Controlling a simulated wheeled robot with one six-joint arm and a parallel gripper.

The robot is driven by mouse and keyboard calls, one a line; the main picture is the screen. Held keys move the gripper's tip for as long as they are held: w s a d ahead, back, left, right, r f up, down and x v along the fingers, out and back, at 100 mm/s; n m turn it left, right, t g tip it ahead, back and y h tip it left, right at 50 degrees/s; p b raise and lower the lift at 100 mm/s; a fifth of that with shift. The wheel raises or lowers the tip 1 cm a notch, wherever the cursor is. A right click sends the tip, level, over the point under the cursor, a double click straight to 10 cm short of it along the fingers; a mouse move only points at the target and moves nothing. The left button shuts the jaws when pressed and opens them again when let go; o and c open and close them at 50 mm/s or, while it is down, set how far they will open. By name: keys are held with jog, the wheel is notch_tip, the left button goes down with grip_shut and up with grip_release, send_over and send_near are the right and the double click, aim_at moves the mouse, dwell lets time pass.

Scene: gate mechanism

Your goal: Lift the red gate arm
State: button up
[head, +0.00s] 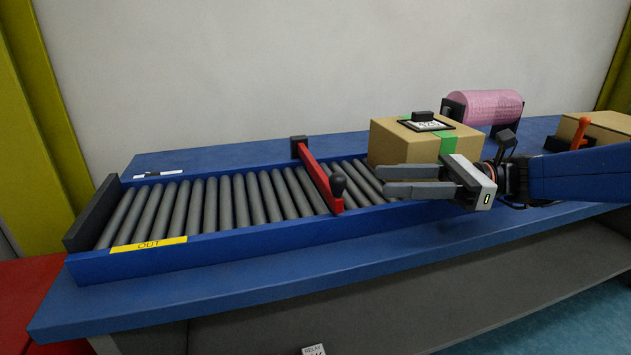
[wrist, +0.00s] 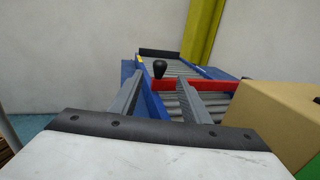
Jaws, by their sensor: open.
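The red gate arm (head: 319,176) lies low across the roller conveyor (head: 222,203), from a dark block (head: 299,147) at the far rail to the near rail. A black knob (head: 338,185) stands up on its near end. In the wrist view the knob (wrist: 160,68) shows ahead, with the red arm (wrist: 210,86) running to the right from beside it. My gripper (head: 386,181) is open and empty, to the right of the knob, its fingers pointing left toward it. In the wrist view the knob appears between my two fingers (wrist: 154,97), apart from them.
A cardboard box (head: 392,144) with green tape sits on the conveyor behind my gripper; it also fills the right of the wrist view (wrist: 272,118). A pink roll (head: 485,107) stands behind it. The rollers left of the gate are clear.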

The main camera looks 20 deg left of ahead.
jog(key=x, duration=1.4)
jog(key=shift+a, duration=0.15)
grip_shut()
